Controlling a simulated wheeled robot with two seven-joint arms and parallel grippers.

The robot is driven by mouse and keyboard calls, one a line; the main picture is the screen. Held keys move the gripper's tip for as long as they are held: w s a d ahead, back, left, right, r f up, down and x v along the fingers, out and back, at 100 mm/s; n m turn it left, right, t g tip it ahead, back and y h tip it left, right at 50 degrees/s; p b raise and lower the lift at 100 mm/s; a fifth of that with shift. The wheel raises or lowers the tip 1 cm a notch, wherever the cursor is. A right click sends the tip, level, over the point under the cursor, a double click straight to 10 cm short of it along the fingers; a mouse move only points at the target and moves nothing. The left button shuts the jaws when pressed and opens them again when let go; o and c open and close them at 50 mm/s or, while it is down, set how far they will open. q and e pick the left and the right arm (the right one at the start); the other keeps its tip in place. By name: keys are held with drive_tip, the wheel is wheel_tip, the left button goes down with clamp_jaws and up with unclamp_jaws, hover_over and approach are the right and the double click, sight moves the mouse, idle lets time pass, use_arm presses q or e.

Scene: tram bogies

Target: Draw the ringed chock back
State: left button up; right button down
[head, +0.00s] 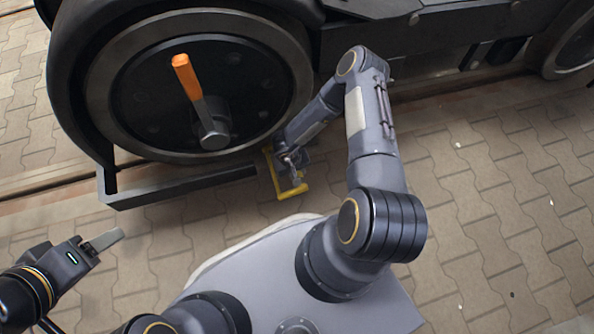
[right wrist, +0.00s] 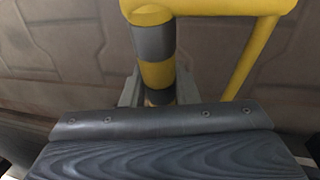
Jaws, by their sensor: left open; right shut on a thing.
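The chock's yellow frame-like handle (head: 292,193) stands low beside the large wheel, near the wheel's lower right. My right gripper (head: 290,160) reaches down to it from above. In the right wrist view, the handle's yellow bar (right wrist: 158,75) carries grey and dark rings, and my right gripper is shut around it. The chock's body cannot be made out clearly in the head view, behind the gripper and against the wheel. My left gripper (head: 104,240) is open and empty above the paving at the lower left, well away from the chock.
The wheel (head: 140,95) has an orange-tipped lever (head: 185,78) at its hub. A dark bar (head: 175,187) runs low in front of the wheel. A dark bolted edge (right wrist: 160,120) crosses the right wrist view. Open paving (head: 490,210) lies to the right.

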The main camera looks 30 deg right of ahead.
drive_tip(key=s+d+p, duration=0.1)
drive_tip(key=d, duration=0.6)
drive_tip(key=shift+s+d+p, duration=0.2)
drive_tip(key=shift+s+p, duration=0.15)
drive_tip(key=shift+s, duration=0.05)
drive_tip(key=c, duration=1.1)
unclamp_jaws()
drive_tip(key=shift+c, duration=0.2)
wheel_tip(320, 180, up, 8)
drive_tip(key=a+p, duration=0.1)
drive_tip(key=p, duration=0.2)
drive_tip(key=shift+a+f+p, duration=0.2)
drive_tip(key=shift+p, duration=0.2)
drive_tip(key=shift+w, duration=0.15)
